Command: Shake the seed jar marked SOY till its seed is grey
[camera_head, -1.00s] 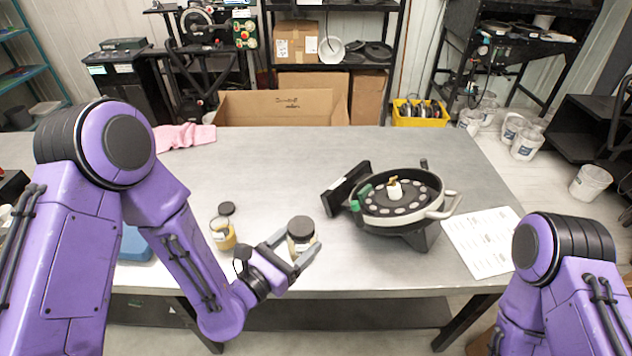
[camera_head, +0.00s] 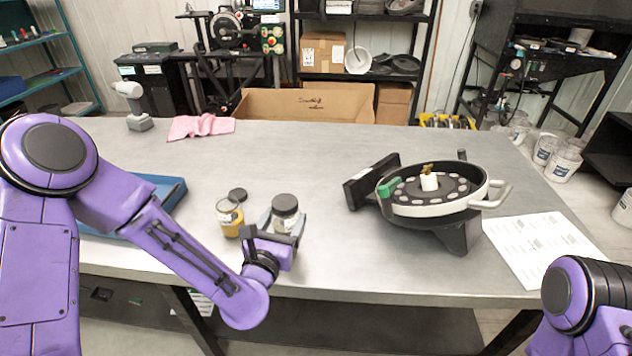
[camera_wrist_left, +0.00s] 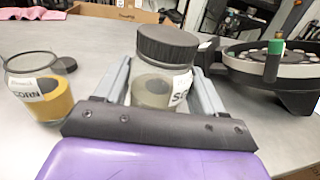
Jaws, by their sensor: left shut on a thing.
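The seed jar with a black lid (camera_head: 285,206) is held in my left gripper (camera_head: 284,222), just right of the open jar near the table's front edge. In the left wrist view the jar (camera_wrist_left: 163,88) stands roughly upright between the two grey fingers of the gripper (camera_wrist_left: 165,85). Its label is partly turned away; only the letters "SO" show. The contents look dull greyish with a faint olive tint; an even grey cannot be made out. Whether the jar's base touches the table is hidden. My right gripper is out of view; only part of the right arm shows.
An open glass jar marked CORN (camera_wrist_left: 38,95) with yellow seed stands close left, its black lid (camera_head: 238,194) behind it. The seed meter (camera_head: 440,190) stands right of centre, a printed sheet (camera_head: 540,248) beside it. A pink cloth (camera_head: 201,126) lies at the back. Mid-table is clear.

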